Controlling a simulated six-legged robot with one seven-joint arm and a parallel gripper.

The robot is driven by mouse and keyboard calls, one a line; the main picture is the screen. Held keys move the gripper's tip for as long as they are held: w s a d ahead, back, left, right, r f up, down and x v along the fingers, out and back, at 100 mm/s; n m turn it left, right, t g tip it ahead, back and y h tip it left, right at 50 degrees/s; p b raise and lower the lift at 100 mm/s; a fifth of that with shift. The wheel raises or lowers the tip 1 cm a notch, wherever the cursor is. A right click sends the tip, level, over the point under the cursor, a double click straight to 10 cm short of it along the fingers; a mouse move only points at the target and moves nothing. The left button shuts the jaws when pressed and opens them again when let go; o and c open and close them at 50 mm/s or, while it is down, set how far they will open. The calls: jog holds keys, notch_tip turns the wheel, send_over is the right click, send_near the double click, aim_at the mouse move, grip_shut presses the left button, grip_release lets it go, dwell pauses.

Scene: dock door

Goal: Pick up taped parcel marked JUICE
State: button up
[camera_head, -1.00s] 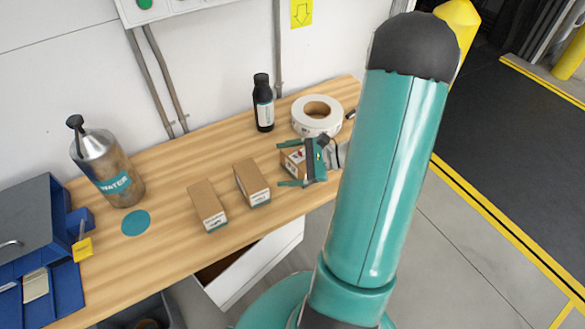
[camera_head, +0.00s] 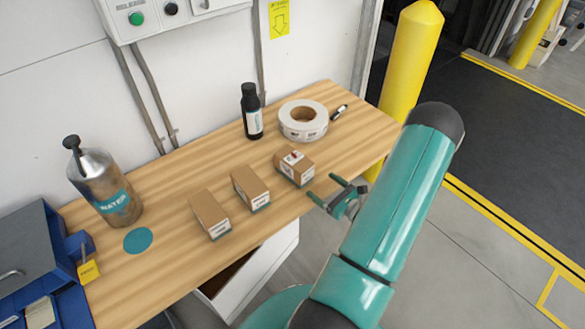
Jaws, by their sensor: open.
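Three small cardboard parcels stand in a row on the wooden bench (camera_head: 160,270): a left parcel (camera_head: 208,212), a middle parcel (camera_head: 249,187) and a right parcel (camera_head: 294,167) with a red and white mark on top. Their labels are too small to read, so I cannot tell which says JUICE. My gripper (camera_head: 322,190) is open and empty, at the bench's front edge, just right of and in front of the right parcel. Its fingers point left and are apart from the parcels.
A white tape roll (camera_head: 303,121), a black bottle (camera_head: 251,112) and a marker (camera_head: 339,112) stand behind the parcels. A metal WATER bottle (camera_head: 106,188) and a teal disc (camera_head: 138,240) are at left, near blue bins (camera_head: 60,290). A yellow post (camera_head: 408,60) rises beyond the bench's right end.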

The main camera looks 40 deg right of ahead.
aim_at(309, 175)
jog(key=w, duration=0.7)
jog(key=shift+w, duration=0.2)
jog(key=w, duration=0.5)
jog(key=shift+r, duration=0.15)
jog(key=shift+a, duration=0.1)
jog(key=c, duration=1.3)
